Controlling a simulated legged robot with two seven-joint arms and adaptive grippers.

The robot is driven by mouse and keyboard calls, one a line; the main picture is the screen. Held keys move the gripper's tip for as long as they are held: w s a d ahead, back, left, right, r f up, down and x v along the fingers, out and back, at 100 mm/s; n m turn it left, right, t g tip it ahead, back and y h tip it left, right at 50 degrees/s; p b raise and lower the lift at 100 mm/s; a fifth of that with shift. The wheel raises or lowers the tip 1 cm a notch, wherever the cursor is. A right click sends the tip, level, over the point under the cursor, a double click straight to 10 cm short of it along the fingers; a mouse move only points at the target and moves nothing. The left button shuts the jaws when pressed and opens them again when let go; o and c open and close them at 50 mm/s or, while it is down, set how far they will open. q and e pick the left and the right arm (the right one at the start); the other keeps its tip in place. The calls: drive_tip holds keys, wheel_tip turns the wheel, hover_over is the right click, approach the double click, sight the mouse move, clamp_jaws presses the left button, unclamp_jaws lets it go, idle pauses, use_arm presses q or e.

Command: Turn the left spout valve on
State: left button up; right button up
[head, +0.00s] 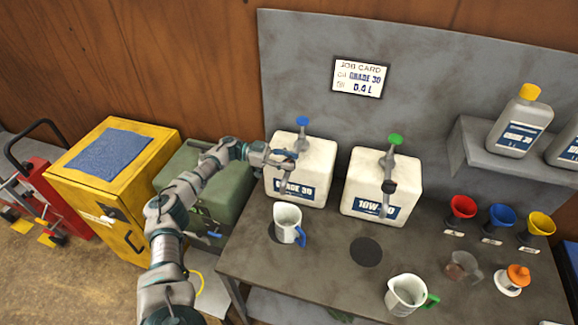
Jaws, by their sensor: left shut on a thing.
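The left oil container (315,167) is a white block labelled GRADE 30 with a blue-topped post (302,122). My left gripper (286,161) is at its upper front left. Its fingers are closed at the left spout valve, which they mostly hide, so the handle's angle cannot be told. A white jug with a blue handle (288,222) stands upright on the bench below, in front of the left container. My right gripper is not in view.
The right container (372,193), labelled 10W-30, has a green-topped post and a dark spout. Another jug (405,293) stands at the bench front. Red, blue and yellow funnels (502,217) are at right. A yellow cabinet (110,180) is at left.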

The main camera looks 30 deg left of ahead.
sight(288, 159)
use_arm(q)
drive_tip(key=shift+f+m+g+b, duration=0.1)
drive_tip(key=shift+m+g+b, duration=0.25)
drive_tip(key=shift+g, duration=0.15)
drive_tip(key=o, duration=1.2)
drive_tip(key=shift+w, duration=0.1)
drive_tip(key=shift+c, duration=0.2)
drive_tip(key=shift+a, duration=0.1)
drive_tip(key=shift+a, duration=0.1)
drive_tip(key=v, duration=0.5)
drive_tip(key=shift+a, duration=0.3)
drive_tip(key=shift+a+f, duration=0.15)
drive_tip(key=shift+a, duration=0.8)
